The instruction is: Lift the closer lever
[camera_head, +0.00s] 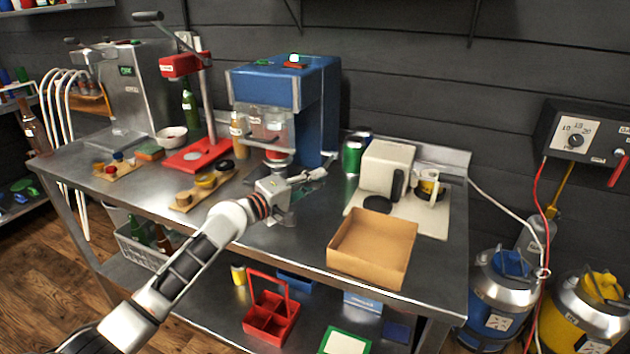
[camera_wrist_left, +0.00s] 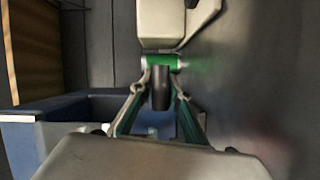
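The blue machine (camera_head: 300,85) stands at the back of the steel table, with a clear guard on its front and a red-topped part under it. My left gripper (camera_head: 318,175) is low at its front right, pointing right. In the left wrist view, a dark cylinder like a lever grip (camera_wrist_left: 161,90) sits between the tips of my left gripper (camera_wrist_left: 162,80), with narrow gaps on both sides. What it is fixed to is hidden. The red bench press (camera_head: 182,65) on the left has a raised lever with a black grip (camera_head: 148,16). My right gripper is not in view.
A cream machine (camera_head: 385,165) stands right of the gripper, with green cans (camera_head: 352,155) behind. An open cardboard box (camera_head: 372,248) lies at the front right. Wooden racks (camera_head: 203,188) and a white bowl (camera_head: 172,137) are left.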

